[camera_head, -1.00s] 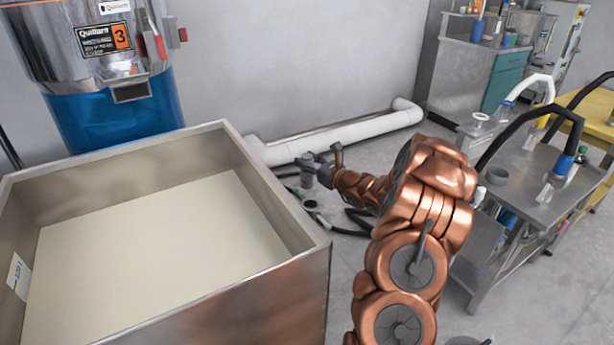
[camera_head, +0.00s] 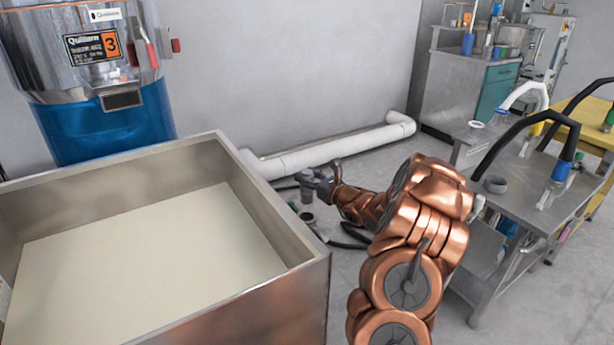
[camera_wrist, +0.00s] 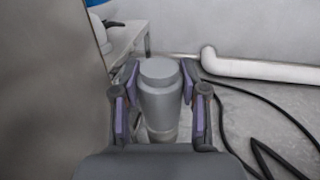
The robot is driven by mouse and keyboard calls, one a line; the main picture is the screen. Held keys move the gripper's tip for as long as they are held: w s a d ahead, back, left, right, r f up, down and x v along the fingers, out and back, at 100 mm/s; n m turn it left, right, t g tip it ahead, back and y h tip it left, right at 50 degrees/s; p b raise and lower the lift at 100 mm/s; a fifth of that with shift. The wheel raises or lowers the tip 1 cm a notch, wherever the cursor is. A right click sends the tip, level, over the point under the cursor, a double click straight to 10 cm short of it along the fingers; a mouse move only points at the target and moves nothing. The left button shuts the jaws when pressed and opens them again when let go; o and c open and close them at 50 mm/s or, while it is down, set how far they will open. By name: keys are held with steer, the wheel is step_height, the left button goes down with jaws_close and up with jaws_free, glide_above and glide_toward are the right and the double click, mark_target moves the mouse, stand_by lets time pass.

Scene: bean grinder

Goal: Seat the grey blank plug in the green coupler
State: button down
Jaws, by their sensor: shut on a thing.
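The grey blank plug (camera_wrist: 160,98) stands between the purple-padded fingers of my gripper (camera_wrist: 160,110) in the wrist view, its round cap toward the camera. My gripper is shut on it. In the head view my gripper (camera_head: 316,180) is beyond the steel bin's right wall, low near the floor, with the grey plug (camera_head: 307,195) hanging below it. A small dark ring-shaped end (camera_head: 307,216) shows just under the plug. Whether this is the green coupler I cannot tell. The plug's lower end is mostly hidden in the wrist view, where no green coupler shows.
The steel bin (camera_head: 285,290) stands close on the left. Black hoses (camera_head: 350,236) lie on the floor, also in the wrist view (camera_wrist: 265,105). A white pipe (camera_head: 330,151) runs along the wall. A steel cart (camera_head: 505,225) stands right. Floor between bin and cart is partly open.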

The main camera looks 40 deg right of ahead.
mark_target(308, 202)
steer(key=shift+f+b, duration=0.9)
steer(key=shift+f, duration=1.75)
steer(key=shift+f, duration=2.25)
stand_by(0.7)
steer(key=c, duration=0.5)
jaws_free()
steer(key=shift+s, duration=0.1)
steer(key=shift+s+d, duration=0.25)
steer(key=shift+s, duration=1.7)
steer(key=shift+s+d, duration=0.25)
steer(key=shift+s, duration=1.7)
steer(key=shift+s+d, duration=0.25)
steer(key=shift+s, duration=1.7)
